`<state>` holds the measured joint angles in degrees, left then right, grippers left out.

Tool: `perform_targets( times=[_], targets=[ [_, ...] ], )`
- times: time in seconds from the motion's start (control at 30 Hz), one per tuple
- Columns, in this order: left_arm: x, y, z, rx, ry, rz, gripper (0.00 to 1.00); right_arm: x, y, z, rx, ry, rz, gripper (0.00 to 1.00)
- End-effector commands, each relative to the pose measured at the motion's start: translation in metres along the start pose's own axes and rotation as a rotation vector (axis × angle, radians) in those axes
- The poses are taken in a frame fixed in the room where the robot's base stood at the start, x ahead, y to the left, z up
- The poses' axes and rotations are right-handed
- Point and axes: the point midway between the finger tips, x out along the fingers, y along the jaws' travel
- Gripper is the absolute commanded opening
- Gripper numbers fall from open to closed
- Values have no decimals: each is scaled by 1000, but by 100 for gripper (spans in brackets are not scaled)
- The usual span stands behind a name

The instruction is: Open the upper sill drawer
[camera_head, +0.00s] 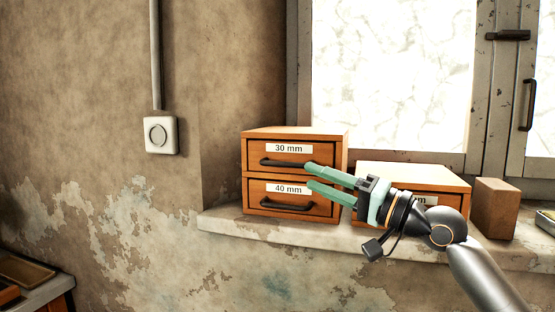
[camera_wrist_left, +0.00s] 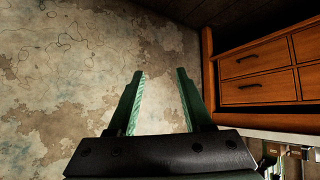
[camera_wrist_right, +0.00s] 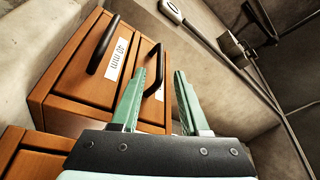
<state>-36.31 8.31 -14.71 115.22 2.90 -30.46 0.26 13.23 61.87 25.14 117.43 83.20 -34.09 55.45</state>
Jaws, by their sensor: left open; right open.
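Two wooden drawers are stacked on the window sill. The upper sill drawer (camera_head: 256,152), labelled 30 mm, is closed. Its dark handle (camera_head: 284,163) also shows in the right wrist view (camera_wrist_right: 155,60). The lower drawer (camera_head: 258,190), labelled 40 mm, is closed too. My right gripper (camera_head: 310,174) is open, in front of the drawers at the handle's right end. In the right wrist view the upper handle shows between the two fingertips (camera_wrist_right: 160,72); I cannot tell if they touch it. My left gripper (camera_wrist_left: 158,74) is open and empty, seen only in its own wrist view.
Right of the stack on the sill (camera_head: 270,228) stand another drawer box (camera_head: 415,175), partly behind my right gripper, and a brown block (camera_head: 495,208). A white switch (camera_head: 160,135) is on the wall. A drawer cabinet (camera_wrist_left: 255,60) stands right of my left gripper.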

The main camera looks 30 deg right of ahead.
Motion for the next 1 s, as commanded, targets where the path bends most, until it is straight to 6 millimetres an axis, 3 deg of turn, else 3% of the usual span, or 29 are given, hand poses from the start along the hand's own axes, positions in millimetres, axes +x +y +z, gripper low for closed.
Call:
perform_targets(
  times=[0.6,1.0],
  targets=[
    [-24,-18,-12,-11,11,-52,50,76,-3,-2,2,3,-4,45],
    [-29,-18,-5,-18,-2,-55,50,94,0,0,0,1,0,45]
  ],
)
